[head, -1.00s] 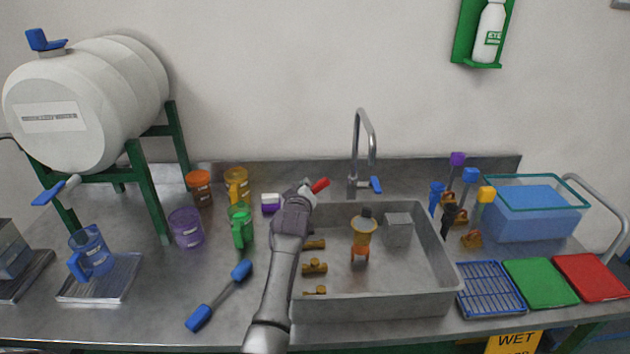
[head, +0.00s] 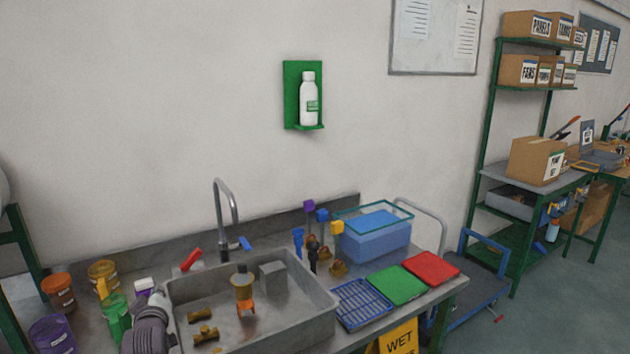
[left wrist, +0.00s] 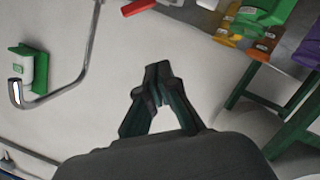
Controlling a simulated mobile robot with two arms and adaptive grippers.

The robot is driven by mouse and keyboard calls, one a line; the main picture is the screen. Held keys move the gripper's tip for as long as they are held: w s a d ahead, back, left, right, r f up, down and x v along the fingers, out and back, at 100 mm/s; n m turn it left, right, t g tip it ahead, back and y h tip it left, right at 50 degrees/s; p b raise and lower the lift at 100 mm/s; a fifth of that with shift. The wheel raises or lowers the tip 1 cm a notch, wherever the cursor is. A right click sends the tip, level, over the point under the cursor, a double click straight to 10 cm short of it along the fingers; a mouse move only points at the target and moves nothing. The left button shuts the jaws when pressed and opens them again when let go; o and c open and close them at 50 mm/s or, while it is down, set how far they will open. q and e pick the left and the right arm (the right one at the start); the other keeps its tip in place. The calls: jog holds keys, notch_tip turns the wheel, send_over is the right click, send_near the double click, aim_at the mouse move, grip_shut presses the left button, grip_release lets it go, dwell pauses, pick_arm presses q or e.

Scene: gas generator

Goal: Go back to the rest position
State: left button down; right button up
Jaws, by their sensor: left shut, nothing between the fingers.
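My left gripper (head: 158,296) is low at the left in the head view, by the left rim of the grey sink (head: 328,310). In the left wrist view its dark fingers (left wrist: 156,78) are together with nothing between them. A red handle (head: 191,260) lies beyond the gripper, beside the faucet (head: 233,215), apart from the fingers. My right gripper is not in view.
The sink holds a yellow-orange fitting (head: 243,287) and brass pieces (head: 203,333). Cups, including a green one (head: 117,318), stand left of the gripper. A blue bin (head: 375,235) and colored trays (head: 397,285) are at the right. A shelf rack (head: 525,45) stands farther right.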

pick_arm(q)
jog(key=s+d+f+m+g+h, duration=0.1)
jog(key=s+d+f+m+g, duration=0.2)
jog(key=s+f, duration=0.5)
jog(key=s+d+f+m+g+h, duration=0.2)
jog(key=s+d+f+m, duration=0.2)
jog(key=s, duration=0.8)
jog(key=s+d+f+m+g+h, duration=0.1)
jog(key=s+d+m+g+h, duration=0.25)
jog(key=s, duration=0.95)
jog(key=s+d+f+m+g, duration=0.1)
jog(key=s+d+m+g, duration=0.25)
jog(key=s+d, duration=0.65)
jog(key=s+a+f, duration=0.1)
jog(key=s+f, duration=0.2)
jog(key=f, duration=1.1)
jog(key=s+a+f, duration=0.2)
jog(key=f, duration=1.1)
jog(key=s+a+f+g, duration=0.1)
jog(key=s+a+f, duration=0.1)
jog(key=s+f, duration=1.3)
jog(key=shift+s+a+f+m+g, duration=0.25)
jog(key=shift+s+a+m+g, duration=0.05)
jog(key=shift+s, duration=0.4)
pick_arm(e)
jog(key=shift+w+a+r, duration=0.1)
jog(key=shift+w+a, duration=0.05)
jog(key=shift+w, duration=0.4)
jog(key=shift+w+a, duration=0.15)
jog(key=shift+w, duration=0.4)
